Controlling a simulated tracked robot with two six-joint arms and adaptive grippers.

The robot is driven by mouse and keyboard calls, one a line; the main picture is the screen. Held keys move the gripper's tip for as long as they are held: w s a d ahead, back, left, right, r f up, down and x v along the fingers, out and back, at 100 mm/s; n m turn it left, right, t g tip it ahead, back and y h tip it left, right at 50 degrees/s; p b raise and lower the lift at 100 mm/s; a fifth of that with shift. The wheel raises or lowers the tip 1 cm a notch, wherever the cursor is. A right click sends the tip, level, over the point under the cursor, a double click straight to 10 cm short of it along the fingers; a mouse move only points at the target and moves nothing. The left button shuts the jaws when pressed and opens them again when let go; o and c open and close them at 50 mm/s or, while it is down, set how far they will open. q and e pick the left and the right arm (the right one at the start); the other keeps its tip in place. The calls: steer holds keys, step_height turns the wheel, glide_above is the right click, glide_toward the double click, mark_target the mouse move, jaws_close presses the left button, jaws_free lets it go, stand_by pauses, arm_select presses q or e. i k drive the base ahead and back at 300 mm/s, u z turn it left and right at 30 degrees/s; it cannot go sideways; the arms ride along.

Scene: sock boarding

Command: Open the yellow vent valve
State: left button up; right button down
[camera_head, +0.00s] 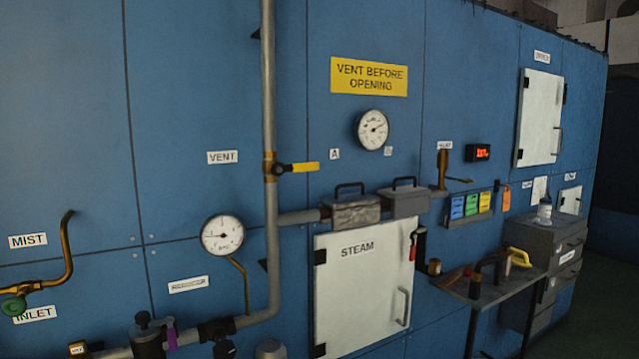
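The yellow vent valve handle (305,167) sits on a brass valve body on the grey vertical pipe (270,95), just right of the "VENT" label (222,157). The handle points right, level, across the pipe. Neither of my grippers shows in the head view, so nothing is touching the handle.
A gauge (222,235) and a second gauge (372,130) flank the pipe. A white "STEAM" door (361,285) and two handled grey boxes (351,210) are below right. A green-handled inlet valve (13,306) is far left. A bench (490,289) stands right.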

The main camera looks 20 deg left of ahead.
mark_target(278, 169)
steer(key=z, duration=0.15)
steer(key=i, duration=1.1)
steer(key=u, duration=1.1)
